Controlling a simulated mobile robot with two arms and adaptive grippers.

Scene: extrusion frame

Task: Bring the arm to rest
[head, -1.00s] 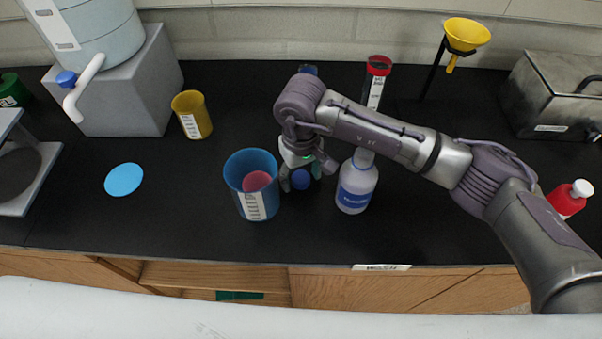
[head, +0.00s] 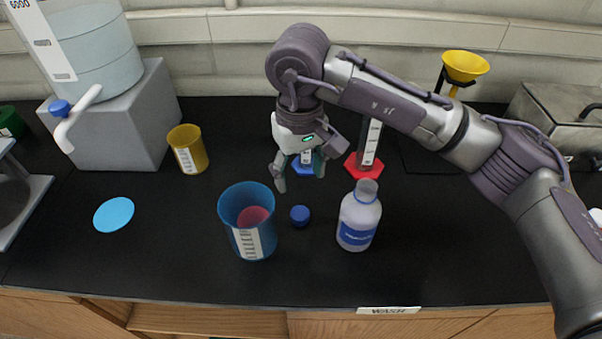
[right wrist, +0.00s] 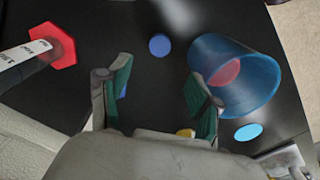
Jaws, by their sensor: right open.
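My right gripper (head: 300,174) hangs open and empty above the black bench, its fingers pointing down. In the right wrist view its two green-padded fingers (right wrist: 156,92) stand wide apart with nothing between them. A round blue cap (head: 300,215) lies on the bench below the gripper, apart from it; it also shows in the right wrist view (right wrist: 159,45). My right arm reaches in from the right, bent above the bench. My left gripper is not in view.
A blue beaker (head: 236,238) with a reddish thing inside stands left of the cap. A white bottle (head: 359,216) stands right of it. A red-based cylinder (head: 364,168) is behind, partly hidden by my arm. A yellow cup (head: 187,149) and blue disc (head: 114,214) are farther left.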

